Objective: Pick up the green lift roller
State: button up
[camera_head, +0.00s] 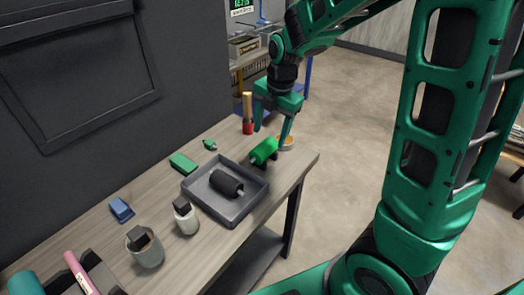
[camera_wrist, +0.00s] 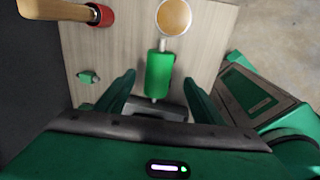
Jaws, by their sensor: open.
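The green lift roller (camera_head: 264,151) is a green cylinder with short pale shaft ends. In the head view it lies on the workbench (camera_head: 165,178), just beyond the back right corner of the grey tray. In the wrist view the roller (camera_wrist: 159,72) is ahead, between the lines of the two fingers. My gripper (camera_head: 272,124) is above the roller with its fingers pointing down. In the wrist view its jaws (camera_wrist: 158,84) are spread wide, with nothing held. The gripper's body hides part of the tray there.
The grey tray (camera_head: 252,203) holds a black roller (camera_head: 226,184). A round orange-topped item (camera_head: 285,142) is close behind the green roller. A wooden-handled tool (camera_head: 247,112) stands nearby. A green block (camera_head: 183,163), a small green piece (camera_head: 210,144) and cups (camera_head: 186,218) are to the left.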

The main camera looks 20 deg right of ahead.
aim_at(267, 143)
jog(key=shift+w+a+f, duration=0.1)
jog(key=shift+w+f, duration=0.1)
jog(key=shift+f, duration=0.75)
jog(key=shift+w+a+f, duration=0.1)
jog(key=shift+w+f, duration=0.05)
jog(key=shift+f, duration=0.85)
jog(key=shift+w+f, duration=0.2)
jog(key=shift+f, duration=0.75)
jog(key=c, duration=1.3)
